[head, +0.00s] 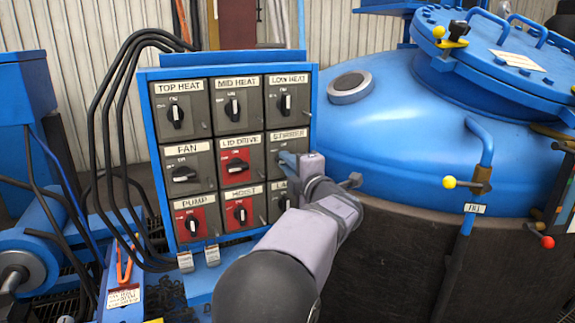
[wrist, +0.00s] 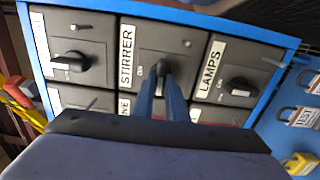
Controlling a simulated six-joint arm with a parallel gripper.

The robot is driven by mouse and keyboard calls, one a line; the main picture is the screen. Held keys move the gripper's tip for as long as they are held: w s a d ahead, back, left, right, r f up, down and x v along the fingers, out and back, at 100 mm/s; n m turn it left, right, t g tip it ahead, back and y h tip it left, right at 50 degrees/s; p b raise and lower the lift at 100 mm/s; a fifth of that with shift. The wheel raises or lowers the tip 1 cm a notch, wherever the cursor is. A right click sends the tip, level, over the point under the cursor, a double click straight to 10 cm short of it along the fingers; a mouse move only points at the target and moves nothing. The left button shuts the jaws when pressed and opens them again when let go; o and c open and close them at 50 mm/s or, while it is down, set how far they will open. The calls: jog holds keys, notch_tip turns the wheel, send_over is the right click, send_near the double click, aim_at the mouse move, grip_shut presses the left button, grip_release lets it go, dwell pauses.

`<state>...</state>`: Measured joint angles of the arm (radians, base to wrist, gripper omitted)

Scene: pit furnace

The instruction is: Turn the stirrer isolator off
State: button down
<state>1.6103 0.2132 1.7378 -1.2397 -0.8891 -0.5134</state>
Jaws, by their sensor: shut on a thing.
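The stirrer isolator (head: 288,135) is a grey square panel with a white label, in the right column, middle row of the switch board in the head view. In the wrist view the stirrer panel (wrist: 185,45) is at the top centre. My gripper (head: 290,159) reaches it from the lower right in the head view. In the wrist view my gripper (wrist: 161,78) has its two blue fingers close together, shut on the stirrer's small black knob (wrist: 160,66). The fingers hide most of the knob, so I cannot tell its angle.
The low heat switch (head: 285,102) is above and the partly hidden lamps switch (wrist: 240,88) below, in the same column. The red lid drive switch (head: 236,162) is to the left. A blue vessel (head: 390,100) stands right of the board. Black cables (head: 110,110) hang at its left.

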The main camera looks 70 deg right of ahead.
jog(key=c, duration=1.8)
grip_release()
jog(key=shift+o, duration=0.2)
jog(key=v, duration=0.7)
jog(key=shift+s+a, duration=0.15)
